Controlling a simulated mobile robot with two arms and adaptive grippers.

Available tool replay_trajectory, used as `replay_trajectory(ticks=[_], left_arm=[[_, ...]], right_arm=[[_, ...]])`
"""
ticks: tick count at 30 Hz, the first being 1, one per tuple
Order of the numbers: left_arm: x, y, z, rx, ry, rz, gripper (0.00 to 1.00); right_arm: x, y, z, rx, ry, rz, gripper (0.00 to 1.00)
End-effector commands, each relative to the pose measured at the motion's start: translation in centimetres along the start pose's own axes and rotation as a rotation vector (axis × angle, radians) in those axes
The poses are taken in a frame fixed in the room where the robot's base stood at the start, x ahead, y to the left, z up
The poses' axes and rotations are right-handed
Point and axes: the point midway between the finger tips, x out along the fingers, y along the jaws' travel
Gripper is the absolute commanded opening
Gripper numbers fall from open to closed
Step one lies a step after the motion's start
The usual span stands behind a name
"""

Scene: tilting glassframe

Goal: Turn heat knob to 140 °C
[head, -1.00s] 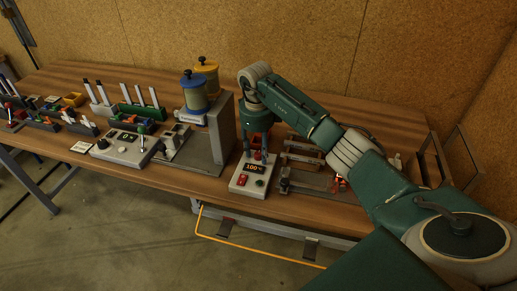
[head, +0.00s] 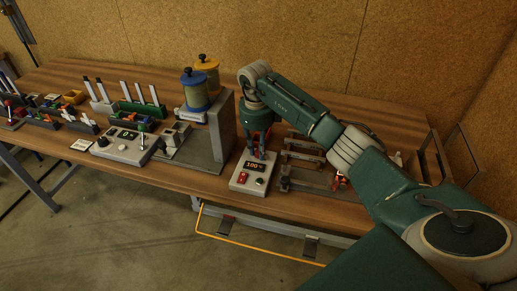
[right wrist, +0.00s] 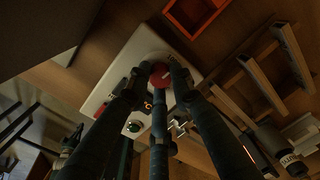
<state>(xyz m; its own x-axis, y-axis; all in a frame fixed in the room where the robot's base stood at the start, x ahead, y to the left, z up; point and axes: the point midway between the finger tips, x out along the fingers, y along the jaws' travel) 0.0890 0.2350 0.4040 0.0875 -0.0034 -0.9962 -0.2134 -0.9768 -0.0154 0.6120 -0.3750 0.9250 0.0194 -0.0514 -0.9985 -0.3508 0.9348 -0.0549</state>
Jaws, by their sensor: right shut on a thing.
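The heat controller (head: 239,187) is a pale box near the table's front edge. Its display (head: 255,166) reads about 100 in orange. A red knob with a white mark (right wrist: 160,75) sits at the box's far end, seen in the right wrist view. My right gripper (head: 258,156) points down over that end of the box, its fingers shut around the red knob. In the head view the fingers mostly hide the knob. My left gripper is not in view.
Metal rails (head: 303,157) lie to the right. An orange-red open tray (right wrist: 195,14) lies behind the controller. Another control box (head: 125,148) stands further left.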

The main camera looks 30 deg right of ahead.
Motion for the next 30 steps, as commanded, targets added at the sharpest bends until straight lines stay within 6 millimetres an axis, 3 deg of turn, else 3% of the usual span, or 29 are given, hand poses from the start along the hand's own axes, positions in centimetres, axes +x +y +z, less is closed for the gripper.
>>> replay_trajectory(ticks=[30], left_arm=[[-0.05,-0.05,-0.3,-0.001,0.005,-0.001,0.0]], right_arm=[[-0.03,-0.05,0.04,0.916,0.055,-0.003,0.0]])
